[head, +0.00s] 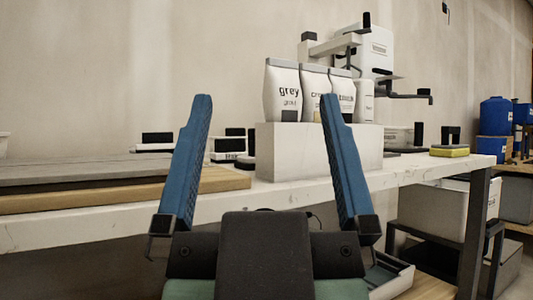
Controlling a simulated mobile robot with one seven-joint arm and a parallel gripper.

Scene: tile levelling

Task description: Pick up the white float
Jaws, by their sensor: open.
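My gripper (266,98) is open and empty, its two blue fingers wide apart and pointing up in the head view. It is in front of the white table (400,176), and nothing is between the fingers at close range. Several float-like tools with black handles stand on the table. One low white one (153,148) is just left of the left finger. White pieces with black handles (228,145) show between the fingers, overlapping one another. Another white one (400,138) is right of the right finger, partly hidden. I cannot tell which is the white float.
Bags of grout (282,90) stand on a white block (318,165) behind the fingers. Stacked boards (90,180) cover the table's left. A yellow sponge float (449,151) sits near the right end.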

